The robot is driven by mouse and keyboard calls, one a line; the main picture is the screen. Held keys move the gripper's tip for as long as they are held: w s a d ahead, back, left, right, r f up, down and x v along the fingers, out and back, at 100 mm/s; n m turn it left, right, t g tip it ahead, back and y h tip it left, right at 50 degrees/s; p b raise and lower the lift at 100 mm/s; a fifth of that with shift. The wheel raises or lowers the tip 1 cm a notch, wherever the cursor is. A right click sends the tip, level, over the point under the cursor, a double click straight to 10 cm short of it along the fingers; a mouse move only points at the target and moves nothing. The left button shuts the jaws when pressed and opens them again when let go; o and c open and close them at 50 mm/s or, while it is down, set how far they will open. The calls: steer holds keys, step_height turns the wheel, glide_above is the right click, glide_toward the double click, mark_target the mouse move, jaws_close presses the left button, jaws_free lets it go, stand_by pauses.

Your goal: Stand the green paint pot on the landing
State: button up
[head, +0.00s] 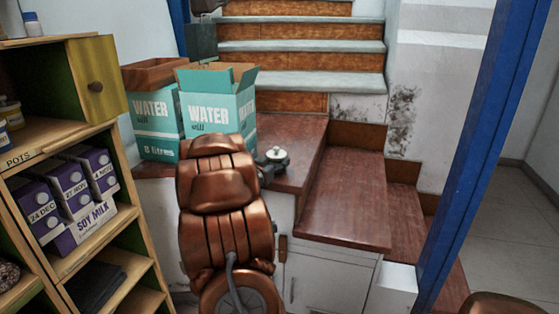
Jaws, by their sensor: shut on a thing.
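A small pot with a pale top and a greenish side, which looks like the green paint pot (277,155), shows just beyond the end of my copper-coloured arm. My gripper (268,164) is at the pot, largely hidden behind the arm, and is shut on it. The pot looks upright. It shows against the brown wooden landing (292,130), right of the water boxes; whether its base touches the wood I cannot tell.
Two teal water boxes (217,112) (154,122) stand on the landing's left part. Wooden steps (345,205) go down to the right, and grey-topped stairs (300,52) rise behind. A shelf unit (100,135) with soy milk cartons is left; a blue post (482,150) is right.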

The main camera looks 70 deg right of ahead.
steer(key=shift+s+d+f, duration=0.1)
steer(key=shift+s+d, duration=0.1)
steer(key=shift+d, duration=1.05)
steer(key=shift+f+b, duration=0.15)
steer(key=shift+b, duration=0.2)
steer(key=o, duration=1.4)
